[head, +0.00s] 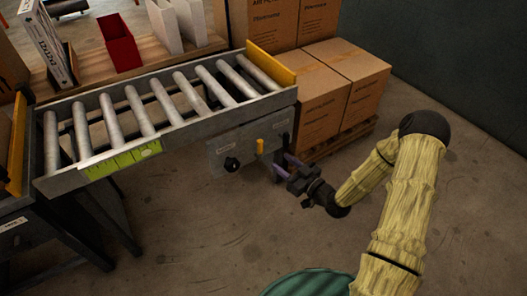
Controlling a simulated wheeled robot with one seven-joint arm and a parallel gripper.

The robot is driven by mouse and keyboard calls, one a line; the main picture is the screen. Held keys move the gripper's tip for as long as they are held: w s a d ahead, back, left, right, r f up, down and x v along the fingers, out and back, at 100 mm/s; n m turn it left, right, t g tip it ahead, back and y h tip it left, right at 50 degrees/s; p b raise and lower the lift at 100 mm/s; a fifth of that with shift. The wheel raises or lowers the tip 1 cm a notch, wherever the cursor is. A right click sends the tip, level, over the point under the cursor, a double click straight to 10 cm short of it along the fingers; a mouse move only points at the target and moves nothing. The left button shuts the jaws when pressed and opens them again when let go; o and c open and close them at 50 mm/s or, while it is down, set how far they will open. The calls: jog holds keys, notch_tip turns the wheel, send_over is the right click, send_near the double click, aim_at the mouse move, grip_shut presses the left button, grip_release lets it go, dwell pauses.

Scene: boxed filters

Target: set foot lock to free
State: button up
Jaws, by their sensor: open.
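A grey panel (246,143) hangs under the right end of the roller conveyor. It carries a black round knob (231,164) on its left and a short upright yellow lever (260,147) on its right. Small labels on the panel are too small to read, so I cannot tell which control is the foot lock or its setting. My gripper (280,168) is open, with its purple fingers pointing left, just right of and below the yellow lever. It appears empty and apart from the lever, though depth is hard to judge.
The roller conveyor (160,162) has yellow end stops and a green label strip (124,160). Stacked cardboard boxes (318,112) stand on a pallet behind my gripper. A red file holder (120,45) and white ones stand on a wooden shelf. The floor below the panel is clear.

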aim_at(262, 147)
jog(key=b+x, duration=0.3)
jog(key=x, duration=0.5)
jog(key=shift+w+a+f, duration=0.2)
jog(key=shift+a, duration=0.1)
jog(key=shift+w+a+r+b, duration=0.15)
jog(key=shift+w+a+b, duration=0.25)
jog(key=shift+w+a, duration=0.05)
grip_shut()
